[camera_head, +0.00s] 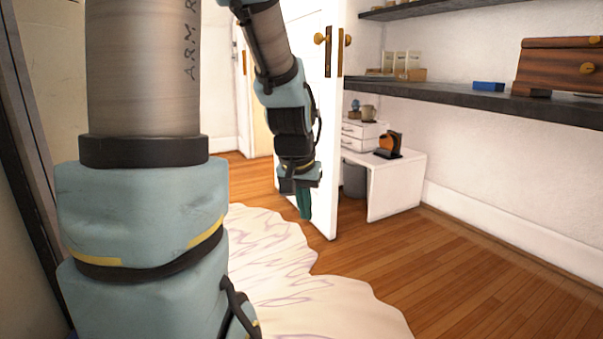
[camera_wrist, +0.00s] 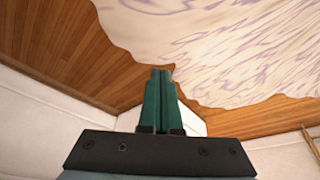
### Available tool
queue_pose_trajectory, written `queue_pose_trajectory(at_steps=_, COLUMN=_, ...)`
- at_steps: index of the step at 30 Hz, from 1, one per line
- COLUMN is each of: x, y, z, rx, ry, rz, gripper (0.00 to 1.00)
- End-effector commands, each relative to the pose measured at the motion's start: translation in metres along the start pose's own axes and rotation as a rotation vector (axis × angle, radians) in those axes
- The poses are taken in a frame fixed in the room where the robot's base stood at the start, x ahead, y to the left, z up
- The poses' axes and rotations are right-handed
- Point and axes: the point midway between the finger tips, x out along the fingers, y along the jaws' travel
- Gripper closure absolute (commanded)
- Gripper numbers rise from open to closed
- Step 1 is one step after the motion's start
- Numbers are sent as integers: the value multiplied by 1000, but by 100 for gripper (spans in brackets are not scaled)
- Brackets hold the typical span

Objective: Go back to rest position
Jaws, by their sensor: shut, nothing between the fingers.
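My gripper (camera_head: 304,204) hangs at the end of my arm in the middle of the head view, pointing down in front of the white door (camera_head: 300,70). In the wrist view its green fingers (camera_wrist: 160,75) are together with nothing between them. Below it lie the wooden floor and a pale rug. My arm's large links fill the left of the head view and hide what is behind them.
The white door stands open. A low white desk (camera_head: 398,188) with a drawer unit (camera_head: 360,136) is behind it. A dark shelf (camera_head: 450,94) on the right wall holds a wooden box (camera_head: 560,68) and a blue block (camera_head: 488,86). The rug (camera_head: 270,260) and wooden floor (camera_head: 470,270) are clear.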

Motion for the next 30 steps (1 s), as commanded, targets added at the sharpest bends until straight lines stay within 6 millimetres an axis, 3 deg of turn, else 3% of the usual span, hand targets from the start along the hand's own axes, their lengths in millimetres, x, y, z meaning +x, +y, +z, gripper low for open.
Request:
queue_pose_trajectory(at_steps=3, x=-16, y=-30, z=56, rx=-117, ry=-116, rz=-39, gripper=100)
queue_pose_trajectory(at_steps=6, x=-27, y=-48, z=102, rx=-210, ry=-204, rz=-65, gripper=100)
queue_pose_trajectory(at_steps=14, x=-90, y=-46, z=76, rx=-206, ry=-197, rz=-64, gripper=100)
queue_pose_trajectory(at_steps=30, x=-247, y=-42, z=20, rx=-203, ry=-195, rz=-63, gripper=100)
